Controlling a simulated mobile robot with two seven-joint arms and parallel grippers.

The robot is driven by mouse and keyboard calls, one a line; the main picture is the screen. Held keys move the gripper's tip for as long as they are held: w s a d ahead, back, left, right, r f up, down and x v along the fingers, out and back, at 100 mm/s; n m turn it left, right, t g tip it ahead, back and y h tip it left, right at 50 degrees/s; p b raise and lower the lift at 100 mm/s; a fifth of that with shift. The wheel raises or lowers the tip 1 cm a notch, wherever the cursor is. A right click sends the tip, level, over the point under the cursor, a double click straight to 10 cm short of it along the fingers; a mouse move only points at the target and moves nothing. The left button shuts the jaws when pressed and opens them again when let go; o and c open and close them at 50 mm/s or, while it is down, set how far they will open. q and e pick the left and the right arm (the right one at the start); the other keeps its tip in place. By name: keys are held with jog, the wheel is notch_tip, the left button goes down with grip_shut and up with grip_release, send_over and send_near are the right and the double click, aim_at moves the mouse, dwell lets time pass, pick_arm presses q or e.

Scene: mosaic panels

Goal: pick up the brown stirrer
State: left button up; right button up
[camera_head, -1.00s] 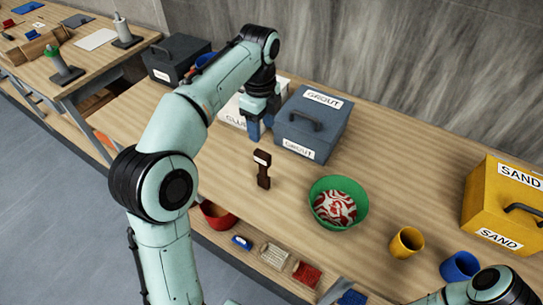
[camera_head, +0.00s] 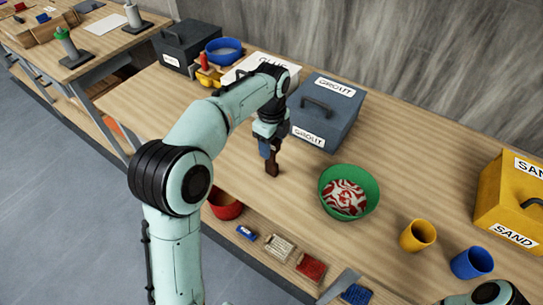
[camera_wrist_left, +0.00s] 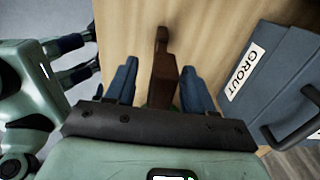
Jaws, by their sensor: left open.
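The brown stirrer (camera_head: 272,168) stands on the wooden table in the head view, its upper part hidden by my left gripper (camera_head: 267,147). In the left wrist view the stirrer (camera_wrist_left: 161,66) lies between the two fingers of my left gripper (camera_wrist_left: 158,88). The fingers are open, with a gap showing on each side of the stirrer. In the head view only part of my right arm shows at the bottom right, and its gripper is out of that view.
A grey-blue grout box (camera_head: 325,112) stands just behind and right of the left gripper. A green bowl (camera_head: 349,191) with red-and-white contents is to the right. Farther right are a yellow cup (camera_head: 417,235), a blue cup (camera_head: 471,263) and a yellow sand box (camera_head: 508,200).

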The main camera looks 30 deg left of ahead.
pick_arm(q)
grip_shut()
jog(key=shift+w+r, duration=0.1)
